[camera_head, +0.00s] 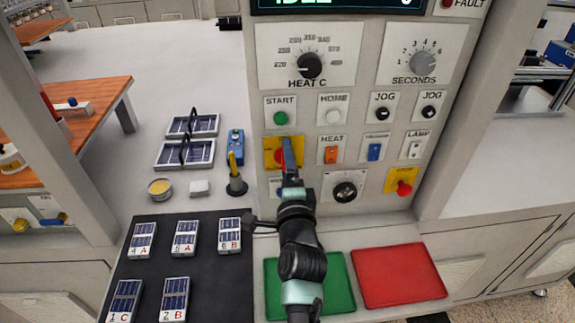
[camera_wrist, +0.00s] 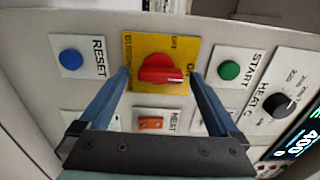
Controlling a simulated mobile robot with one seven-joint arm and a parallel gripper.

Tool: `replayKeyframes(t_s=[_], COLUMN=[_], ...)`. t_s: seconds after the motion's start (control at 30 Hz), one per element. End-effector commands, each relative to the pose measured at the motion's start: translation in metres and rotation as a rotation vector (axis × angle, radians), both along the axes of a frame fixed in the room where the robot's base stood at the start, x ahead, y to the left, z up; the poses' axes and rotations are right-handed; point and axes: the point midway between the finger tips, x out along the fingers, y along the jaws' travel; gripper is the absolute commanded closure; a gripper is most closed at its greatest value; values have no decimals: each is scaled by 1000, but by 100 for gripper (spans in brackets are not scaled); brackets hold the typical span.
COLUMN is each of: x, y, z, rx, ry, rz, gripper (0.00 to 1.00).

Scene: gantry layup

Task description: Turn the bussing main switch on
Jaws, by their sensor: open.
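The bussing main switch is a red rotary knob (camera_wrist: 161,69) on a yellow plate (camera_wrist: 133,45) lettered BUSSING, OFF and ON. In the wrist view the knob's long side lies roughly level across the picture. In the head view its yellow plate (camera_head: 270,142) shows on the panel's left side, with the knob mostly hidden behind my gripper. My gripper (camera_wrist: 160,77) is open, with one blue finger on either side of the knob and visible gaps. It also shows in the head view (camera_head: 288,146), in front of the plate. I cannot tell whether the fingertips touch the panel.
Close around are the green START button (camera_wrist: 229,70), blue RESET button (camera_wrist: 71,59) and orange HEAT rocker (camera_wrist: 150,123). A black mat (camera_head: 205,290) with solar cells, a green pad (camera_head: 338,285) and a red pad (camera_head: 400,275) lie below.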

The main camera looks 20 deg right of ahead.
Motion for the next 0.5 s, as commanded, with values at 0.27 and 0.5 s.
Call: replayKeyframes(t_s=[0.27, 0.5], x=[-17, -57], y=[6, 17], z=[-1, 0], rx=[0, -4], ry=[2, 4], rz=[2, 3], gripper=[3, 3])
